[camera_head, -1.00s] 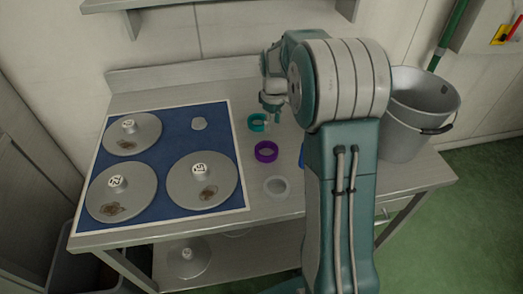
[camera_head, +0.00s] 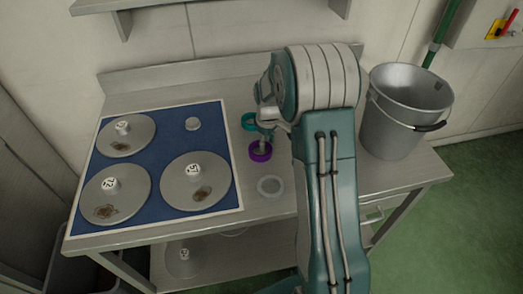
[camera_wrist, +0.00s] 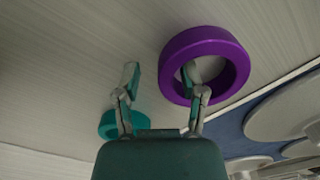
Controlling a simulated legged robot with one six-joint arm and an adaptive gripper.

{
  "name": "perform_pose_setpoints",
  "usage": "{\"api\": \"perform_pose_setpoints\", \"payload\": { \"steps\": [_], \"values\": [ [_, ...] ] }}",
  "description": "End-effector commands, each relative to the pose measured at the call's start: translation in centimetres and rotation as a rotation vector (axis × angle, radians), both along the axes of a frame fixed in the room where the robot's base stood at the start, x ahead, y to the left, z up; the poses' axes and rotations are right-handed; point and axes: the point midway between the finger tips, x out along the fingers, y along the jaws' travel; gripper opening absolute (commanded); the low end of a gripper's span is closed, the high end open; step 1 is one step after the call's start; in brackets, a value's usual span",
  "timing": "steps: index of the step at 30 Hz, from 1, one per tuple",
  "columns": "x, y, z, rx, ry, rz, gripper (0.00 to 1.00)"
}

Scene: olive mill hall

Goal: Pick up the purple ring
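The purple ring (camera_head: 260,157) lies flat on the metal table, right of the blue mat (camera_head: 166,140). It also shows large in the wrist view (camera_wrist: 240,62). My gripper (camera_head: 262,140) is low over the ring's far side in the head view. In the wrist view my gripper (camera_wrist: 160,78) is open, its two fingers apart with nothing between the tips. The right finger overlaps the ring's hole and near wall; I cannot tell whether it is inside or above. The left finger is outside the ring.
A teal ring (camera_head: 249,122) lies just behind the purple one, close to my gripper. A pale ring (camera_head: 270,194) lies in front. Discs with knobs (camera_head: 197,181) stand on the mat. A grey bucket (camera_head: 389,130) stands to the right of my arm.

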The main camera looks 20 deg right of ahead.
Motion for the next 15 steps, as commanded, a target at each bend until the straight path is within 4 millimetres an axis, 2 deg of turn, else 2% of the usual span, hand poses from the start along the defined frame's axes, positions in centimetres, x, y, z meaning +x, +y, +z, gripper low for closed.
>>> {"api": "perform_pose_setpoints", "payload": {
  "steps": [1, 2, 3, 15],
  "values": [
    [0.00, 0.04, 0.01, 0.000, 0.000, 0.000, 0.21],
    [0.00, 0.07, 0.02, 0.000, 0.000, 0.001, 0.08],
    [0.00, 0.08, 0.02, -0.001, 0.001, 0.000, 0.00],
    [0.02, -0.03, 0.24, 0.001, -0.001, 0.000, 0.00]
  ]
}}
